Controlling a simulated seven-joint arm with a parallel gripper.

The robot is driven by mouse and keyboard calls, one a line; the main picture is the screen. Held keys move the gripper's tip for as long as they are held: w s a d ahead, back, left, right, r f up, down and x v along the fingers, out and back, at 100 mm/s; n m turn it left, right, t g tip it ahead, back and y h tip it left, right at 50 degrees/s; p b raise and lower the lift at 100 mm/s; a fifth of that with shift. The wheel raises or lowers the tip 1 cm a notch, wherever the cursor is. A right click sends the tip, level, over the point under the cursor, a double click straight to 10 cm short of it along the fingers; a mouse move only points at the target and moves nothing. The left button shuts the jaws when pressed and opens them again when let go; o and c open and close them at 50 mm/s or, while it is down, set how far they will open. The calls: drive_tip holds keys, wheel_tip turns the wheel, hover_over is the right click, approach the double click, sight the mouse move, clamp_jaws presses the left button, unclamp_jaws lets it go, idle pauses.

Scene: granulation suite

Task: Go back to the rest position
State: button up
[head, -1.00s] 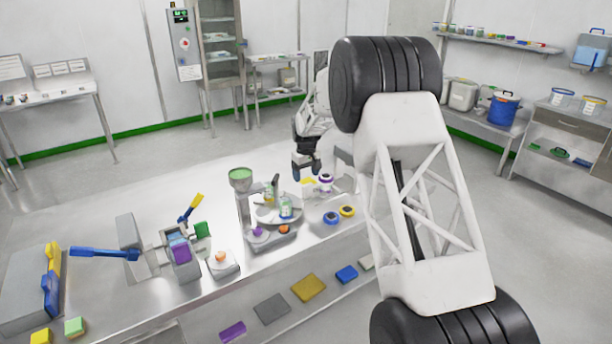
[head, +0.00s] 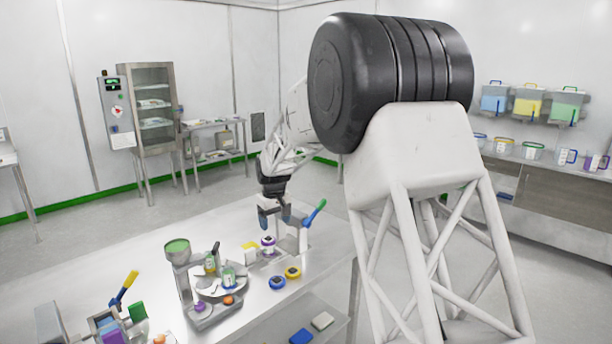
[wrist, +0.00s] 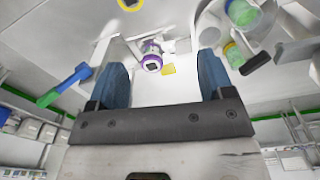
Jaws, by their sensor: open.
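My gripper (head: 274,215) is at the end of my arm above the far part of the steel bench (head: 130,240). It points down and its blue fingers are apart. In the wrist view the two fingers (wrist: 162,82) stand wide apart with nothing held between them. In the head view the purple-ringed item (head: 268,246) stands on the bench below my gripper.
A green-topped hopper device (head: 177,250) with a round plate holding small bottles stands left of my gripper. A green-and-blue handle (head: 315,213) rises just right. A glass-door cabinet (head: 152,105) stands behind.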

drive_tip(key=s+d+r+m, duration=0.1)
drive_tip(key=s+d+r, duration=0.4)
drive_tip(key=s, duration=0.4)
drive_tip(key=s+d+r+m+t, duration=0.15)
drive_tip(key=s+d+r, duration=0.25)
drive_tip(key=s+d, duration=0.45)
drive_tip(key=s+d+r+m+g, duration=0.1)
drive_tip(key=s+d+r, duration=0.4)
drive_tip(key=s, duration=0.4)
drive_tip(key=s+d+f+m, duration=0.1)
drive_tip(key=s+d+f, duration=0.1)
drive_tip(key=s, duration=0.8)
drive_tip(key=s+d+f+m+t, duration=0.1)
drive_tip(key=s+d, duration=0.3)
drive_tip(key=s, duration=0.6)
drive_tip(key=s+d+f+m, duration=0.2)
drive_tip(key=s+d, duration=0.2)
drive_tip(key=s, duration=0.6)
drive_tip(key=shift+s+f, duration=0.2)
drive_tip(key=shift+f, duration=0.15)
